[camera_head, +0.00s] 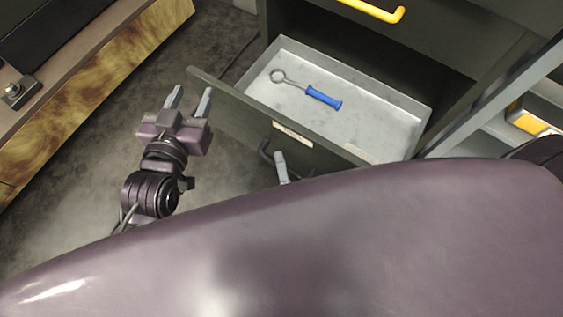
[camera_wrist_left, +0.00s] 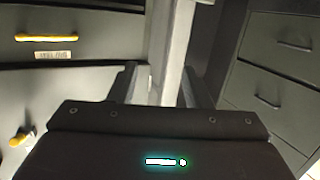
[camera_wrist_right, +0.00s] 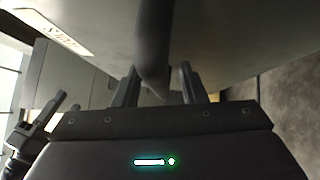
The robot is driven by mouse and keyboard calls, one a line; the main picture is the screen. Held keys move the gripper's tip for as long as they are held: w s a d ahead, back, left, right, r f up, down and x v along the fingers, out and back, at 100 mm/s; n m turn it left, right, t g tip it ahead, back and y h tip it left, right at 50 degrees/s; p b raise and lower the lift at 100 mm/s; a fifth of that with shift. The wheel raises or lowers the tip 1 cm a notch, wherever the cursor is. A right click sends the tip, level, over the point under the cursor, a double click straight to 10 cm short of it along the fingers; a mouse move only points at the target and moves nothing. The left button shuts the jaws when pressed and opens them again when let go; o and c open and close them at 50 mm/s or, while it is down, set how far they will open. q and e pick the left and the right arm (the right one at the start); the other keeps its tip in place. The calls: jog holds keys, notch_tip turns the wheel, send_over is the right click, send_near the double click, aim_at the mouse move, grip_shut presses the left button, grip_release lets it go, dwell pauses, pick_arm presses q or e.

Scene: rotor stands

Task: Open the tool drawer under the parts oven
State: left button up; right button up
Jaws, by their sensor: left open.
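The tool drawer (camera_head: 240,110) under the dark parts oven cabinet (camera_head: 510,12) stands pulled out, with its light grey tray showing. A ring wrench with a blue handle (camera_head: 322,97) lies inside. The drawer's dark bar handle (camera_head: 265,150) is on its front; in the right wrist view the handle (camera_wrist_right: 154,45) passes between the fingers of my right gripper (camera_wrist_right: 159,85). Those fingers are apart, with a gap showing beside the bar. In the head view my purple arm hides most of that gripper. My left gripper (camera_head: 188,102) is open and empty, left of the drawer front.
A yellow handle (camera_head: 378,10) is on the oven front above the drawer. A wood-sided bench (camera_head: 85,85) stands at the left. Grey floor (camera_head: 60,200) lies between bench and drawer. A grey shelf frame (camera_head: 500,95) is at the right. The left wrist view shows drawers (camera_wrist_left: 275,60).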

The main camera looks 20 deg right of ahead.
pick_arm(q)
jog(key=f, duration=0.1)
jog(key=s+f+g, duration=0.1)
jog(key=f+g, duration=0.1)
jog(key=f, duration=0.1)
jog(key=shift+s+a+y, duration=0.1)
jog(key=shift+s+y, duration=0.15)
jog(key=shift+y, duration=0.05)
pick_arm(e)
jog(key=s+f, duration=0.1)
jog(key=s, duration=0.6)
jog(key=shift+s+a, duration=0.25)
jog(key=shift+s, duration=0.1)
